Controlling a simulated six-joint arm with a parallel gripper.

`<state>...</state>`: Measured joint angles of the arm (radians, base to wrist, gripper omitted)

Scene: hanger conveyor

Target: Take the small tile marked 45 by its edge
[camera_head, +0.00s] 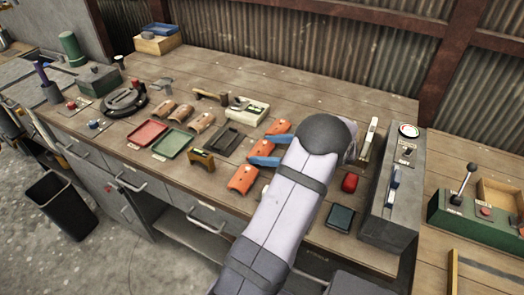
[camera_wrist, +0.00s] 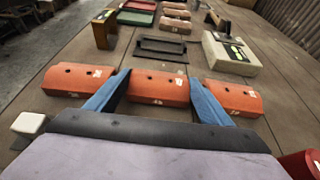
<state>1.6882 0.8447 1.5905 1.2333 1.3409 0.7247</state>
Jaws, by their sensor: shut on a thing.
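Three orange curved tiles lie in a row on the bench. The middle tile (camera_wrist: 158,88) sits between the two blue fingers of my gripper (camera_wrist: 158,79), which is shut on its ends. In the head view this middle tile (camera_head: 266,148) shows just left of my arm, with a finger at each end. The second tile (camera_wrist: 78,79) is left of the gripper in the wrist view, and the third tile (camera_wrist: 234,97) is right of it. Each has a small pale label, too small to read. I cannot tell which is marked 45. The held tile appears at bench level.
Beyond the tiles are a dark frame (camera_wrist: 162,47), a cream box (camera_wrist: 230,53) and a yellow-brown stand (camera_wrist: 104,30). A white block (camera_wrist: 29,123) is near the left tile. A red object (camera_head: 350,182) and a grey control box (camera_head: 392,200) stand right of my arm.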

